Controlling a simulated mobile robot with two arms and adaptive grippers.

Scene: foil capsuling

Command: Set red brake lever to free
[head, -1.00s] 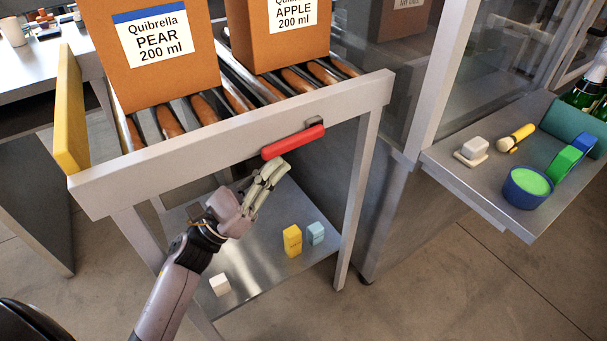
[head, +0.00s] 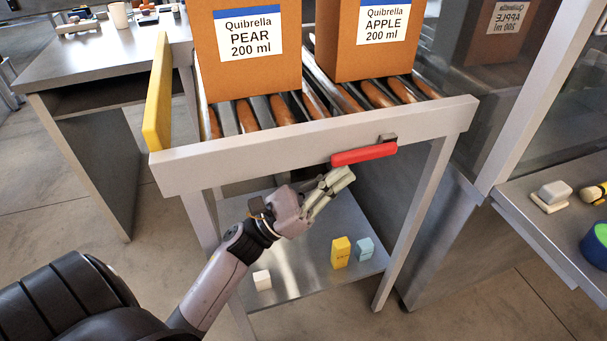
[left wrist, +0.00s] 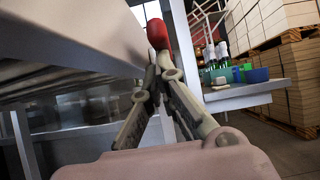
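The red brake lever (head: 364,154) lies nearly level along the front rail of the roller conveyor (head: 300,142), with a small dark mount at its right end. My left gripper (head: 347,172) is just below the lever, its fingertips close to the underside. In the left wrist view the lever's red end (left wrist: 157,34) shows right beyond the fingertips (left wrist: 157,66). The fingers come together at the tips with nothing seen between them. I cannot tell whether they touch the lever. My right gripper is not in view.
PEAR (head: 250,50) and APPLE (head: 367,35) boxes stand on the rollers, beside a yellow end plate (head: 158,95). Yellow (head: 341,252), light blue (head: 364,248) and white (head: 262,280) blocks sit on the lower shelf (head: 310,285). A side table (head: 535,215) stands at right.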

